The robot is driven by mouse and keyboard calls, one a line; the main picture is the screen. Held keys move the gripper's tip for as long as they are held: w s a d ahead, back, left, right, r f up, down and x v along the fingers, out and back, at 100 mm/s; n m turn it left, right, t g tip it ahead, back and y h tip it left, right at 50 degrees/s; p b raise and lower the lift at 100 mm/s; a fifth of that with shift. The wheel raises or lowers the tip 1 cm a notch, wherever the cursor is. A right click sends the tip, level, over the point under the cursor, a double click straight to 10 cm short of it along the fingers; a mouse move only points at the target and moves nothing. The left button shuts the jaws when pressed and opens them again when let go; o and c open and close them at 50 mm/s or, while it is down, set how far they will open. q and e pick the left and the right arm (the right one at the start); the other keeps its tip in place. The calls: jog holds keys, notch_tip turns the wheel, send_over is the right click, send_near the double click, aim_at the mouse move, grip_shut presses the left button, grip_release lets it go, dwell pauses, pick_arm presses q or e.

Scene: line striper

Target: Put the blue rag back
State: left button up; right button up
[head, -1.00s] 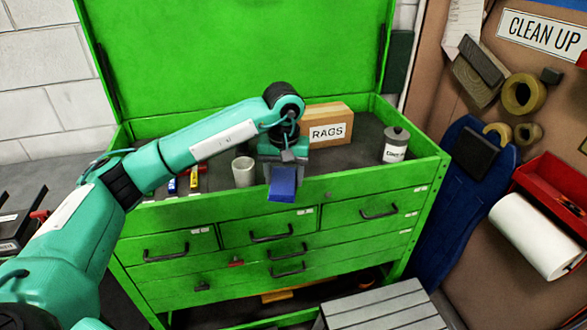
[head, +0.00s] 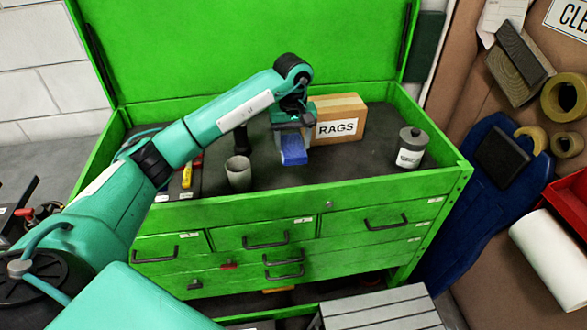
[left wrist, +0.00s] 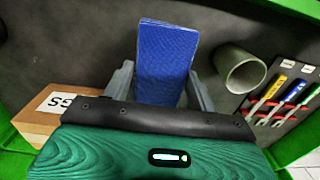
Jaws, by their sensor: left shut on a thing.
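The blue rag (head: 293,151) is a small folded piece held in my left gripper (head: 293,140). The left gripper is shut on it, over the tray of the green tool chest (head: 330,203). In the left wrist view the rag (left wrist: 166,55) sticks out between the two grey fingers. The box labelled RAGS (head: 345,116) stands in the tray just right of the gripper; it also shows at the left of the left wrist view (left wrist: 62,105). The top of the box is partly hidden by my gripper. My right gripper is not in view.
A grey cup (head: 238,174) stands left of the gripper. A lidded canister (head: 411,148) stands at the tray's right. The chest's raised lid (head: 240,45) closes off the back. Bare tray lies between box and canister.

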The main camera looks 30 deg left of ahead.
pick_arm(q)
jog(key=p, duration=0.2)
send_over(293, 182)
notch_tip(293, 182, down, 8)
jog(key=shift+s+f, duration=0.1)
notch_tip(293, 182, down, 3)
jog(key=shift+r+p, duration=0.1)
jog(key=shift+p, duration=0.7)
jog(key=shift+f, duration=0.25)
jog(key=shift+f, duration=0.15)
jog(key=shift+f+b, duration=0.1)
jog(key=shift+b, duration=0.25)
jog(key=o, duration=0.9)
jog(key=shift+o, duration=0.2)
